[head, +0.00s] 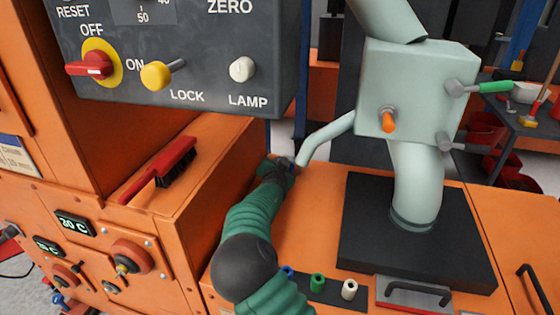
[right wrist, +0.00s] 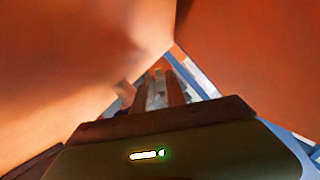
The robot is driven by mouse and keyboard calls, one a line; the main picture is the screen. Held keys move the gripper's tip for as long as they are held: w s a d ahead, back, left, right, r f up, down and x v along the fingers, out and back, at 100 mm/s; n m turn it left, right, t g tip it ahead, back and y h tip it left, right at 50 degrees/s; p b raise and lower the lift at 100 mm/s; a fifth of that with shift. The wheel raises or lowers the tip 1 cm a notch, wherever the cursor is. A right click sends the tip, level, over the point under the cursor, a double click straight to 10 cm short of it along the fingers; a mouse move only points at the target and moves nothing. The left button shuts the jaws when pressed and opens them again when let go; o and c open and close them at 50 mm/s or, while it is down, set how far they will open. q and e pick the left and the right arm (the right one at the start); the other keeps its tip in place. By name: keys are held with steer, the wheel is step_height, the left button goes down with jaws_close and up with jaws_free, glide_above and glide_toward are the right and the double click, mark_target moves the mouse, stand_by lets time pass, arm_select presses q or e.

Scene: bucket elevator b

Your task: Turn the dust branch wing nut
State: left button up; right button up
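The pale dust branch (head: 328,134) slopes down and left from the grey-green housing (head: 410,85) in the head view. One green arm reaches up from the bottom to its lower end. I take it for my right arm. My right gripper (head: 284,166) is small and dark there, and hides the wing nut or blends with it. In the right wrist view the gripper's two fingers (right wrist: 158,92) point away, close together, with something greyish between them. I cannot tell whether they grip it or whether it is the wing nut. My left gripper is not in view.
An orange cabinet side (head: 225,165) rises close left of the gripper, with a red brush (head: 162,168) on its ledge. The control panel (head: 190,55) overhangs above. Orange surfaces crowd both sides of the right wrist view.

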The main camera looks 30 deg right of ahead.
steer(key=shift+w+d, duration=0.1)
steer(key=shift+d, duration=0.1)
steer(key=shift+a+r, duration=0.25)
steer(key=shift+c, duration=1.7)
steer(key=shift+d, duration=0.1)
jaws_close()
